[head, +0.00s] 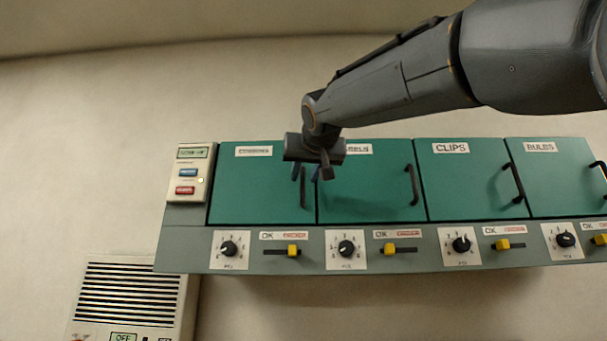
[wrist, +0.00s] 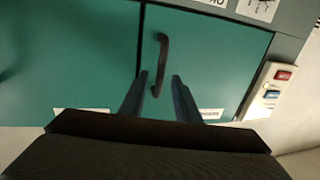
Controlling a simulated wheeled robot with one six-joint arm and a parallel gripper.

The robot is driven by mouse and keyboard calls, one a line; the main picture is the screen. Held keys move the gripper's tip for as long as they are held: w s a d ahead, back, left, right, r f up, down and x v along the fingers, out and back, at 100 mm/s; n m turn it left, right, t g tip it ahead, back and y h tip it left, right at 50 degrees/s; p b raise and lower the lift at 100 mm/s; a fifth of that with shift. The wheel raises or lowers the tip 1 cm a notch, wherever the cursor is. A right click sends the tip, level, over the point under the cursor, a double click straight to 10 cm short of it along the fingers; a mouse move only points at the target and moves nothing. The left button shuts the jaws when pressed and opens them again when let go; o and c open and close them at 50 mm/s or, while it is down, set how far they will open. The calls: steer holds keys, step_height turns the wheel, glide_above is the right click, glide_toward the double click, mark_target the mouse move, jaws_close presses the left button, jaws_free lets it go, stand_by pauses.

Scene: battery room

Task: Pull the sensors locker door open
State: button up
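The leftmost green locker door (head: 250,190) carries a label too blurred to read for certain; it is shut. In the wrist view this door (wrist: 222,65) appears turned round, at the right. Its dark upright handle (head: 303,188) is near the door's right edge. My gripper (head: 306,173) is open in front of the handle's upper part. In the wrist view the handle (wrist: 161,62) shows between the two spread fingers (wrist: 158,82). I cannot tell whether the fingers touch it or how deep they reach around it.
More shut green doors stand to the right: one partly hidden by my gripper (head: 370,190), clips (head: 465,185) and bulbs (head: 550,185). Below runs a ledge with knobs (head: 229,248) and yellow sliders (head: 292,250). A button panel (head: 190,175) sits at the left, a vented box (head: 130,295) lower left.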

steer(key=shift+w+a, duration=0.15)
steer(key=shift+w, duration=0.8)
steer(key=shift+c, duration=0.4)
jaws_close()
steer(key=shift+s, duration=0.2)
